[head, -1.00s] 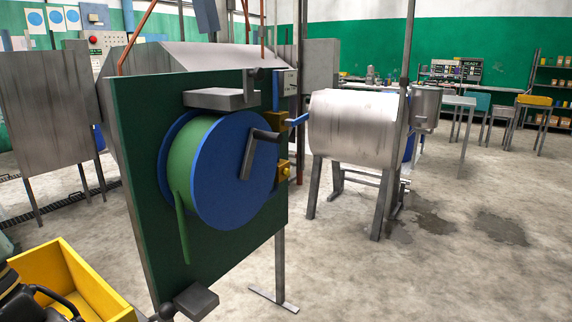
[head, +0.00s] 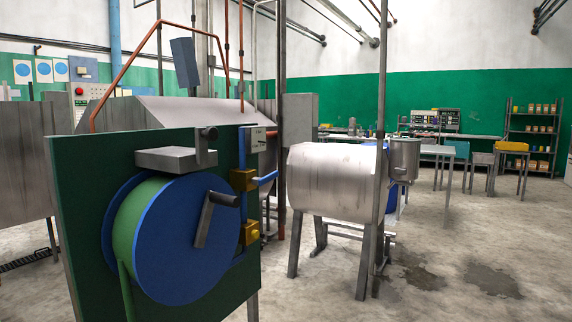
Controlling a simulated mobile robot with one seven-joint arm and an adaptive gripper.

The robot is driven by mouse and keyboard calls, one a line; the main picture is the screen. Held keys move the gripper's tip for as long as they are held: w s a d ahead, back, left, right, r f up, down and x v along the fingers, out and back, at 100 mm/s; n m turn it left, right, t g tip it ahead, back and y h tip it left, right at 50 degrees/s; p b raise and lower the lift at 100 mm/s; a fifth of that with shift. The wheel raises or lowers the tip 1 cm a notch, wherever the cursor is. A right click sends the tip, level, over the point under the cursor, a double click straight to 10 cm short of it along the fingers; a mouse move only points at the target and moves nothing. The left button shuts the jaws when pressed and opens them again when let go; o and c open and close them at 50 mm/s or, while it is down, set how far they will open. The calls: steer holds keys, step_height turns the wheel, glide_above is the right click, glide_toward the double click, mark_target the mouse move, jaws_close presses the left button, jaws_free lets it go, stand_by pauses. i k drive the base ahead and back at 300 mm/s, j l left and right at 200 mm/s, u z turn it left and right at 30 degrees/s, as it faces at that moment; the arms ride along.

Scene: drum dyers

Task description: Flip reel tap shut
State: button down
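The hose reel (head: 190,240) has a blue disc face, a grey crank (head: 215,215) and green hose wound behind the disc. It is mounted on a dark green panel (head: 85,180) at the left. A blue pipe (head: 242,152) runs down the panel's right edge through a brass-coloured block (head: 243,180), which looks like the tap. A blue lever (head: 266,178) sticks out to the right from this block, across the pipe's line. A second brass block (head: 249,232) sits lower on the pipe. My gripper is not in view.
A grey box (head: 175,160) juts out above the reel. A metal drum on legs (head: 335,182) and a thin upright post (head: 380,150) stand to the right. Open concrete floor (head: 440,260) lies at the right front.

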mark_target(259, 181)
steer(key=i+l, duration=0.25)
steer(key=l, duration=0.15)
steer(key=i+l, duration=0.55)
steer(key=l, duration=0.2)
steer(key=i+l+u, duration=0.1)
steer(key=i+l, duration=0.4)
steer(key=l, duration=0.25)
steer(key=i+j, duration=0.3)
steer(key=k+j, duration=0.05)
steer(key=j, duration=0.05)
